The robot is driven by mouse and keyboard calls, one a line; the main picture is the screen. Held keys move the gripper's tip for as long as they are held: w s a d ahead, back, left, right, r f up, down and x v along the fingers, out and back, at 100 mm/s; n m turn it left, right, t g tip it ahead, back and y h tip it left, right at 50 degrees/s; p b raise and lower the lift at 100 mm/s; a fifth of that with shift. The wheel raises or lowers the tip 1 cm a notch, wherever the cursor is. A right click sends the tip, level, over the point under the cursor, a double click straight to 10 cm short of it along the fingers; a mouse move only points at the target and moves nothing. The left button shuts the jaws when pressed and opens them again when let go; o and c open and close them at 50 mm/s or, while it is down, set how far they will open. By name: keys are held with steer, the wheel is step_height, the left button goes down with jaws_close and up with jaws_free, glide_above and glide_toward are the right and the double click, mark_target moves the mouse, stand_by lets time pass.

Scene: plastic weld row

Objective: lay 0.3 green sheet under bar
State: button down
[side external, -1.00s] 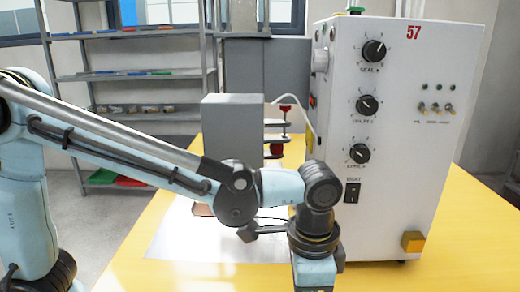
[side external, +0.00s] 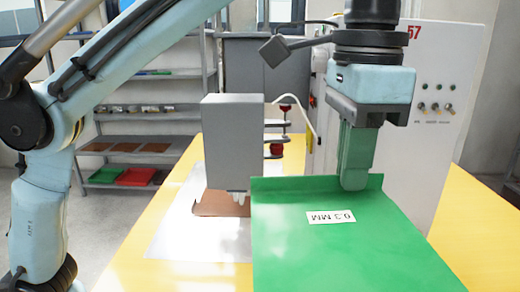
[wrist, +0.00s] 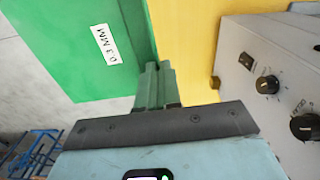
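The green sheet (side external: 320,250), labelled 0.3 MM, hangs over the front of the table, roughly flat with an upturned far edge. It also shows in the wrist view (wrist: 85,50). My gripper (side external: 355,182) has its green fingers closed at that upturned edge; in the wrist view the fingers (wrist: 155,80) meet at the sheet's edge. A grey block head (side external: 233,140) with small pale tips underneath stands left of and behind the sheet; I take it for the bar. The sheet's left edge is beside it and hides part of what lies below.
A brown sheet (side external: 218,203) lies under the grey head on a silver plate (side external: 180,235). The white control cabinet (side external: 445,125) stands close behind and right of my gripper. The yellow table (side external: 475,235) is clear at the right. Shelves (side external: 140,130) stand behind.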

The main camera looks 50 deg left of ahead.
mark_target(372, 195)
steer(key=s+r, duration=0.1)
steer(key=s+a+r, duration=0.1)
steer(key=r, duration=0.1)
steer(key=s+a+r, duration=0.1)
steer(key=r, duration=0.1)
steer(key=shift+s, duration=0.1)
steer(key=w+d+f, duration=0.1)
steer(key=f, duration=0.1)
steer(key=w+d+f, duration=0.1)
steer(key=d+f, duration=0.1)
steer(key=w+d+f, duration=0.1)
steer(key=f, duration=0.2)
steer(key=shift+w+d, duration=0.25)
steer(key=shift+w, duration=0.1)
step_height(372, 195, down, 21)
steer(key=d, duration=0.2)
steer(key=shift+m, duration=0.4)
steer(key=w+a+f, duration=0.1)
steer(key=w+f, duration=0.1)
steer(key=w, duration=0.1)
steer(key=w+a+f, duration=0.2)
steer(key=w, duration=0.1)
steer(key=w+a+f, duration=0.2)
steer(key=w+f, duration=0.1)
steer(key=shift+a, duration=0.15)
steer(key=shift+w+f, duration=0.15)
steer(key=shift+f, duration=2)
steer(key=shift+f, duration=0.15)
